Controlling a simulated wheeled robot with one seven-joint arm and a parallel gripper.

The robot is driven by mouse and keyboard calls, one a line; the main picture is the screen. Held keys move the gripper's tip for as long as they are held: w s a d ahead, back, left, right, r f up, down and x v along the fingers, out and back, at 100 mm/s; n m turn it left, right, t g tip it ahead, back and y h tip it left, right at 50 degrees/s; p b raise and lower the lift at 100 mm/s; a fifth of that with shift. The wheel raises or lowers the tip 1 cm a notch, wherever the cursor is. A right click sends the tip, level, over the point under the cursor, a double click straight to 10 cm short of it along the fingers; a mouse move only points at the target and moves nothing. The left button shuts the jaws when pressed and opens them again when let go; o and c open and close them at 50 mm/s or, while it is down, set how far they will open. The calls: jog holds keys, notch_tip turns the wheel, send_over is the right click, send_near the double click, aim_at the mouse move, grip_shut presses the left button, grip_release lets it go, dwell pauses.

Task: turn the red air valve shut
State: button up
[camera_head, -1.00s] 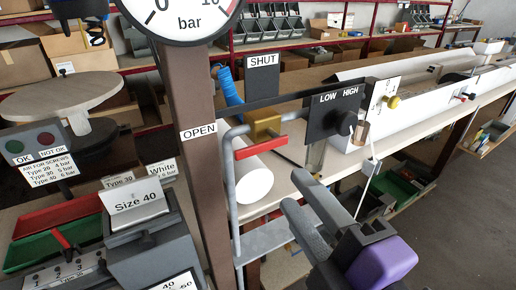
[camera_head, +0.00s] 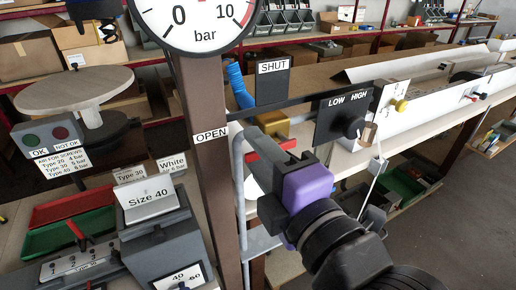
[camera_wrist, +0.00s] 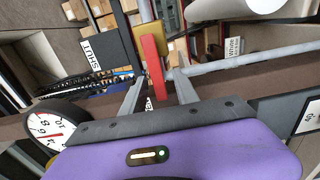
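The red valve handle (camera_head: 264,147) sits on a brass valve body (camera_head: 273,124) on the grey pipe beside the brown post. It lies roughly level in the head view, below the SHUT plate (camera_head: 272,80) and to the right of the OPEN label (camera_head: 211,135). My gripper (camera_wrist: 157,77) is open. In the wrist view the red handle (camera_wrist: 153,66) shows between its two fingers, with gaps on both sides. I cannot tell whether a finger touches it.
A round pressure gauge (camera_head: 194,18) tops the brown post (camera_head: 206,182). A black LOW/HIGH box with a knob (camera_head: 341,117) stands close right of the valve. The bench with Size 40 bins (camera_head: 152,201) is at left.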

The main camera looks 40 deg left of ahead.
grip_shut()
jog(key=shift+f, duration=0.1)
dwell(1.3)
